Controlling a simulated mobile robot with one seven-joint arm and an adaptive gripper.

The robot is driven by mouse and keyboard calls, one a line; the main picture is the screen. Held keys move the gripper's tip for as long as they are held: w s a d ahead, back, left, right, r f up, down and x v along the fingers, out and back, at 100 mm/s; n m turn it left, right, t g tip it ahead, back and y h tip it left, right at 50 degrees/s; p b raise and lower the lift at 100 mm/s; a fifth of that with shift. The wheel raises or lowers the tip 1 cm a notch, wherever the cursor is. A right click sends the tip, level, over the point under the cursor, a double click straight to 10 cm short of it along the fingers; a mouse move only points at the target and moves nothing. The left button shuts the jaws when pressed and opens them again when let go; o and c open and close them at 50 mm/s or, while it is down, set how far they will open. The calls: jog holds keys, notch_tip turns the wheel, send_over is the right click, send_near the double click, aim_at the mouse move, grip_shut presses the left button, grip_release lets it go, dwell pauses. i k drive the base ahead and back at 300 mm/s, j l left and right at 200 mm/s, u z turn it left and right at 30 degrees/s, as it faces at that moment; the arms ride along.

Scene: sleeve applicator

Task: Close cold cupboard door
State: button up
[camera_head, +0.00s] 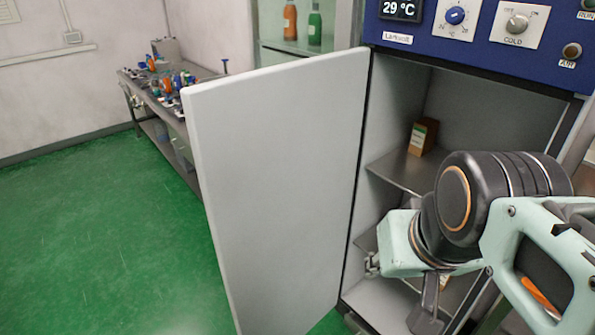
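The cold cupboard has a blue control panel (480,28) on top and a grey interior with shelves. Its door (275,190) is a plain light-grey slab, hinged at the cupboard's left side. The door stands wide open, swung out towards me, with its free edge at the left. My arm reaches in from the right, in front of the open cupboard. My gripper (372,264) is at the cupboard opening, right of the door's hinge edge. A gap shows between it and the door panel. Its fingers are small and partly hidden, so their opening is unclear.
A small box (422,137) stands on the cupboard's upper shelf (402,171). A bench (150,95) with tools and bottles stands behind the door on the left. Orange (290,20) and green (314,25) bottles stand in a cabinet behind. The green floor (90,230) at left is clear.

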aim_at(275, 149)
jog(key=k+z, duration=0.1)
jog(key=k, duration=0.65)
jog(key=z, duration=1.2)
jog(key=j+z, duration=0.35)
jog(key=j, duration=0.15)
jog(key=k+j, duration=0.1)
jog(key=j, duration=0.8)
jog(key=k+j, duration=0.1)
jog(key=j, duration=0.8)
jog(key=k+j, duration=0.1)
jog(key=j, duration=1.75)
jog(key=k+u, duration=0.05)
jog(key=k, duration=0.05)
